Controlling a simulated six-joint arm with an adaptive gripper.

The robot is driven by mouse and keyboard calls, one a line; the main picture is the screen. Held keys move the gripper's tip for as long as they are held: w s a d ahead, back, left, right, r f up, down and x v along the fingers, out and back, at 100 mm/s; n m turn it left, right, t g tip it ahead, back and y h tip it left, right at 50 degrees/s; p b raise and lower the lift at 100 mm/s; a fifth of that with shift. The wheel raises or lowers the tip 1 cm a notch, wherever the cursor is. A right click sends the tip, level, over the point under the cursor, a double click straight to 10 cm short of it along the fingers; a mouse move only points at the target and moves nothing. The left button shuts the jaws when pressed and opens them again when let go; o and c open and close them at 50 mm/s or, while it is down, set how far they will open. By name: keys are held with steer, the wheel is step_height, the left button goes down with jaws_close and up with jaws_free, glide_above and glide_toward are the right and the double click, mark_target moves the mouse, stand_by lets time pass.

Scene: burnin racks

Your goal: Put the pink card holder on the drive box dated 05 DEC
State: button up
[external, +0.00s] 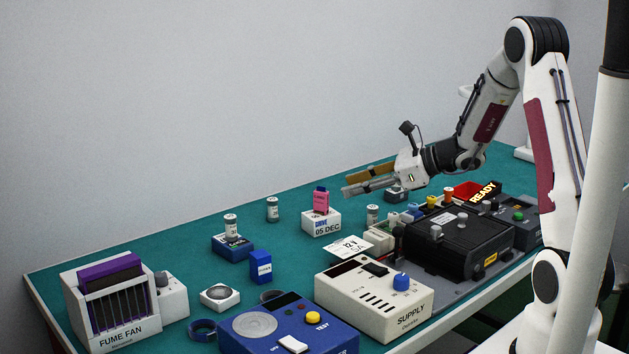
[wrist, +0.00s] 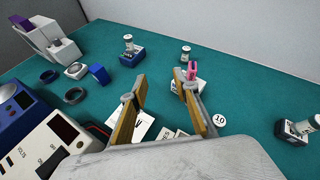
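The pink card holder (external: 321,201) stands upright on top of the white drive box (external: 318,224), whose front reads "DRIVE 05 DEC". In the wrist view the pink card holder (wrist: 193,69) shows just beyond the right finger, which hides part of the box below it. My gripper (external: 346,187) is to the right of the card holder and above the table, apart from it in the external view. In the wrist view my gripper (wrist: 158,88) has its two tan-padded fingers spread wide with nothing between them.
The back left table is clear.

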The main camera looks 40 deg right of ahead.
steer(key=s+a+r+n+g, duration=0.3)
steer(key=s+a+n, duration=0.4)
steer(key=s+n, duration=0.15)
steer(key=s+a+r+n+g, duration=0.35)
steer(key=s+a+n, duration=0.35)
steer(key=s, duration=0.3)
steer(key=s+d+r+n+h, duration=0.1)
steer(key=s+d+n+h, duration=0.2)
steer(key=s+n, duration=0.3)
steer(key=s+d+n+h, duration=0.3)
steer(key=s+d+n, duration=0.3)
steer(key=s, duration=0.4)
steer(key=shift+s+r+t+h, duration=0.15)
steer(key=shift+r+t+h, duration=0.2)
steer(key=shift+h, duration=0.05)
